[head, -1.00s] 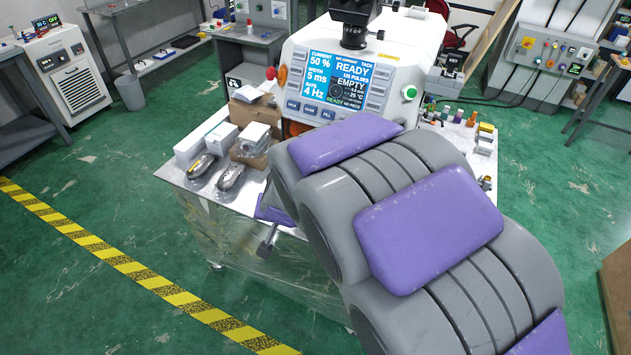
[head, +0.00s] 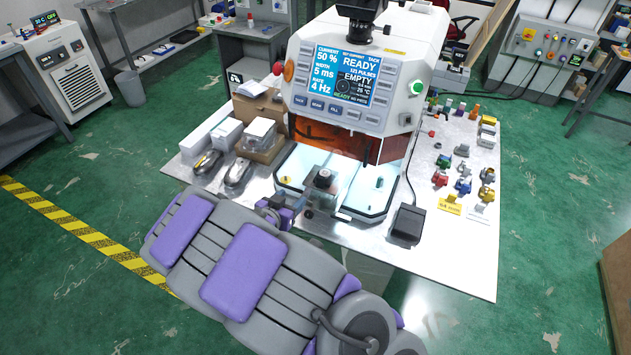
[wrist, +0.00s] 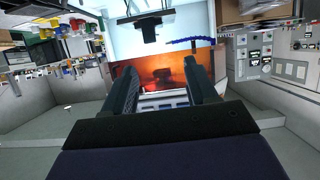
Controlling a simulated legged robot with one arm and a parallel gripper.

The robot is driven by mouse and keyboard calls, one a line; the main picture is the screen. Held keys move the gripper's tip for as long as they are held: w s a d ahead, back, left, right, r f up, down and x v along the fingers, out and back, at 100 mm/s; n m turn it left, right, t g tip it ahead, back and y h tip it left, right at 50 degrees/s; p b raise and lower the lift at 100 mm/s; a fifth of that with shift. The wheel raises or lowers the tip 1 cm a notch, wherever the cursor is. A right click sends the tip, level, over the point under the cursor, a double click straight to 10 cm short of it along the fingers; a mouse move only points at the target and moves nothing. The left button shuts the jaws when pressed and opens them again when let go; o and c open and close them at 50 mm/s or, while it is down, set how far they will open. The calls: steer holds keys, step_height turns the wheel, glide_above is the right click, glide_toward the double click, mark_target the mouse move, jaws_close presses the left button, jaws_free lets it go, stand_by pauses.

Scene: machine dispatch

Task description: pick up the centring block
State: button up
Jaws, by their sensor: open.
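My gripper (head: 306,200) is at the front edge of the machine's pale base plate (head: 365,198). In the wrist view my gripper (wrist: 162,75) has its two dark fingers apart with nothing held between them. A small grey block with a dark top (head: 323,178) stands on the left part of the base plate, just beyond my gripper. It may be the centring block; I cannot tell for sure. My gripper partly overlaps it in the head view, and contact cannot be told. The orange window (wrist: 165,88) shows between the fingers in the wrist view.
The welding machine (head: 345,80) stands behind the plate, its screen reading READY and EMPTY. A black pedal-like box (head: 407,224) is to the right. Several small coloured parts (head: 463,187) line the table's right side. Cartons (head: 258,135) and two shiny metal objects (head: 238,172) are left.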

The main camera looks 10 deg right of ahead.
glide_toward(319, 180)
steer(key=b+x, duration=0.1)
steer(key=x, duration=0.1)
steer(key=b+x, duration=0.1)
steer(key=x, duration=0.2)
steer(key=d+x, duration=0.1)
steer(key=x, duration=0.2)
steer(key=shift+s+d+b, duration=0.1)
steer(key=shift+s+b, duration=0.15)
steer(key=shift+b, duration=0.15)
steer(key=shift+w+f, duration=0.15)
steer(key=shift+w, duration=0.2)
steer(key=shift+w+a+f, duration=0.2)
steer(key=shift+w+a, duration=0.25)
steer(key=shift+a, duration=0.3)
steer(key=shift+d, duration=1)
steer(key=shift+c, duration=1.3)
steer(key=c, duration=0.3)
steer(key=shift+s+a, duration=0.1)
steer(key=shift+a, duration=0.6)
steer(key=c, duration=0.4)
steer(key=shift+d+r, duration=0.1)
steer(key=shift+d, duration=0.25)
jaws_close()
